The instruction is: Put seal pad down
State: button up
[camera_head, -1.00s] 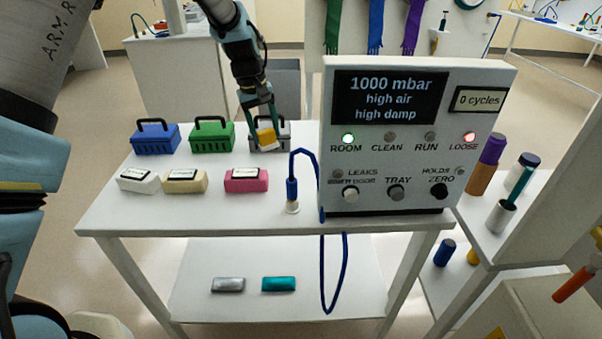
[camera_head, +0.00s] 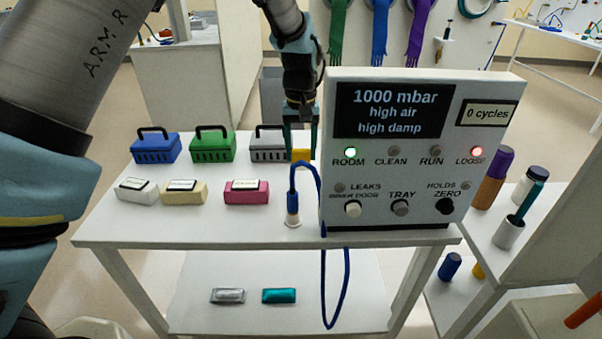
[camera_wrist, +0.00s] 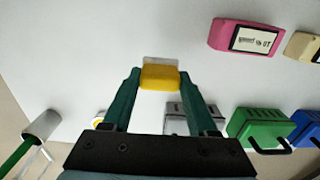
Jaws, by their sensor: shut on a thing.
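The seal pad looks to be the small yellow block (camera_wrist: 160,77) between my fingertips in the wrist view; a pale part shows at its far side. In the head view the yellow block (camera_head: 301,155) is partly hidden behind a blue hose. My gripper (camera_head: 301,140) is shut on it, pointing down over the back of the white table, beside the left edge of the control box. In the wrist view my gripper (camera_wrist: 158,80) has green fingers on both sides of the block. I cannot tell whether the block touches the table.
Blue (camera_head: 155,149), green (camera_head: 211,148) and grey (camera_head: 268,150) cases stand along the back left. White (camera_head: 136,191), cream (camera_head: 184,192) and pink (camera_head: 246,191) labelled blocks lie in front. The control box (camera_head: 415,155) stands right of the hose (camera_head: 292,185). The table's front left (camera_head: 200,225) is clear.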

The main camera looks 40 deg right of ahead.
aim_at(301, 163)
jog(key=shift+f+p, duration=1.15)
jog(key=shift+f, duration=2)
jog(key=o, duration=0.9)
jog(key=shift+f, duration=0.1)
jog(key=o, duration=0.3)
jog(key=shift+f, duration=0.15)
jog(key=shift+d+r+b, duration=0.1)
jog(key=shift+r+b, duration=0.25)
jog(key=shift+b, duration=0.1)
notch_tip(301, 163, up, 10)
jog(key=b, duration=0.3)
jog(key=shift+r+b, duration=0.15)
jog(key=shift+b, duration=0.2)
jog(key=shift+w+a, duration=0.1)
jog(key=shift+a, duration=0.1)
